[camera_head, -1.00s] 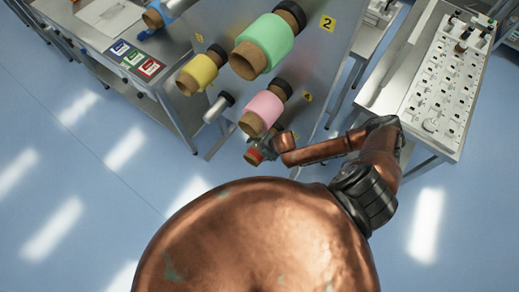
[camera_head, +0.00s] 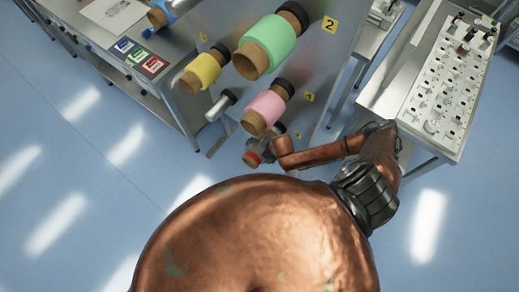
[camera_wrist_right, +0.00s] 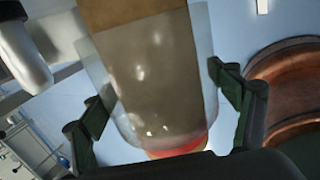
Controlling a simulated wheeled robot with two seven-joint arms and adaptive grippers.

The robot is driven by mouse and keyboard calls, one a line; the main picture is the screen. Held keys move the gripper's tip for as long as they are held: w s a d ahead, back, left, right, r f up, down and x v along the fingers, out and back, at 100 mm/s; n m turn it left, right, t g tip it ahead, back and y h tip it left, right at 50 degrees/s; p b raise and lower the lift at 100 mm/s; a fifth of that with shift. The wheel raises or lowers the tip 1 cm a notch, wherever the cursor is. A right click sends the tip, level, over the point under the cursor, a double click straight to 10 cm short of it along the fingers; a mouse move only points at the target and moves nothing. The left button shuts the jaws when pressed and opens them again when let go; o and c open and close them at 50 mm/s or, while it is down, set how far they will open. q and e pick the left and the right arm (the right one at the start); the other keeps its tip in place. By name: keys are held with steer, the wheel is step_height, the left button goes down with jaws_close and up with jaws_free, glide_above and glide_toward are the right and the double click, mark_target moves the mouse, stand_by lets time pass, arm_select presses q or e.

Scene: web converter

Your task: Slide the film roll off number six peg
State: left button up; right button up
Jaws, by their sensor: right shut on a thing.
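A film roll (camera_head: 252,159) with a brown cardboard core and a red part sits at the lowest peg position on the machine's grey panel, below the pink roll. My right gripper (camera_head: 264,148) is at its side. In the right wrist view the roll (camera_wrist_right: 150,75) shows clear, glossy film over the brown core, with red at its lower end. The right gripper's dark fingers (camera_wrist_right: 160,92) are on either side of it, shut on it. The small yellow label (camera_head: 297,135) by this peg is too small to read. How far the roll sits on its peg is hidden. My left gripper is out of view.
Above are a pink roll (camera_head: 265,109), a yellow roll (camera_head: 201,73) and a green roll (camera_head: 267,46) on the panel. A bare metal peg (camera_head: 221,106) juts out beside the pink roll. A control desk (camera_head: 440,85) stands right. Open blue floor lies left.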

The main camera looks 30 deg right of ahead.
mark_target(248, 164)
steer(key=shift+s+a+r+p, duration=0.1)
steer(key=shift+s+a+p, duration=0.15)
steer(key=shift+a, duration=0.35)
steer(key=shift+s+a+p, duration=0.15)
steer(key=shift+a+p, duration=0.05)
steer(key=shift+a, duration=0.4)
steer(key=shift+s+a+p, duration=0.3)
steer(key=shift+s+a, duration=0.05)
steer(key=shift+a, duration=0.45)
steer(key=shift+s+a+p, duration=0.3)
steer(key=shift+a+p, duration=0.05)
steer(key=shift+a, duration=0.4)
steer(key=shift+s+a+p, duration=0.3)
steer(key=shift+s+a, duration=0.05)
steer(key=shift+a, duration=0.45)
steer(key=shift+s+a+p, duration=0.25)
steer(key=shift+s+a, duration=0.05)
steer(key=shift+a, duration=0.45)
steer(key=shift+s+a+p, duration=0.3)
steer(key=shift+s+a, duration=0.05)
steer(key=shift+a, duration=0.4)
steer(key=shift+s+a+p, duration=0.25)
steer(key=shift+s+a, duration=0.05)
steer(key=shift+a, duration=0.45)
steer(key=shift+s+a+p, duration=0.3)
steer(key=shift+a+p, duration=0.05)
steer(key=shift+a, duration=0.45)
